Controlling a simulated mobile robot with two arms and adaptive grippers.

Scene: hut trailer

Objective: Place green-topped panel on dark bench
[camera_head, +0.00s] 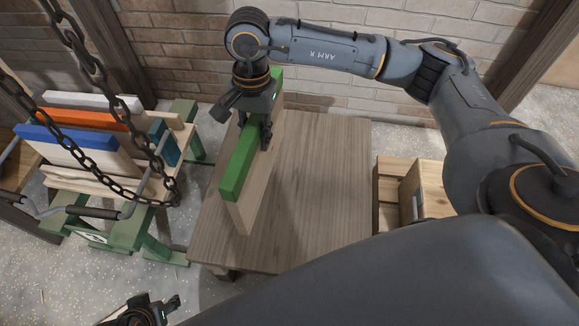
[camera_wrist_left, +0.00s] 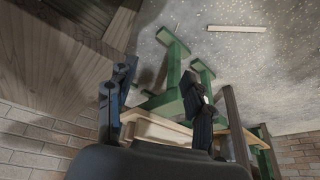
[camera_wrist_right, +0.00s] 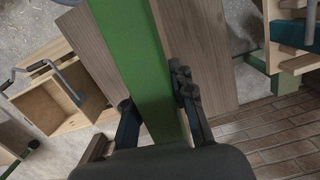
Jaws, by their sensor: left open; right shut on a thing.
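The green-topped panel (camera_head: 238,168) stands on edge over the left part of the dark bench (camera_head: 318,190), its green strip upward and pale wood sides below. I cannot tell whether its lower edge touches the bench top. My right gripper (camera_head: 266,132) is shut across the green strip toward the panel's far end. The right wrist view shows the strip (camera_wrist_right: 132,50) between its fingers (camera_wrist_right: 155,98), with the bench top (camera_wrist_right: 195,40) beyond. My left gripper (camera_head: 152,312) is low at the bottom edge of the head view. Its fingers (camera_wrist_left: 160,95) are apart and empty in the left wrist view.
A green-legged rack (camera_head: 125,232) at left holds blue (camera_head: 55,143), orange (camera_head: 85,117) and white (camera_head: 92,101) panels. Chains (camera_head: 95,75) hang before it. A wooden crate (camera_head: 432,188) stands right of the bench. A brick wall (camera_head: 190,50) is behind. The bench's right half is clear.

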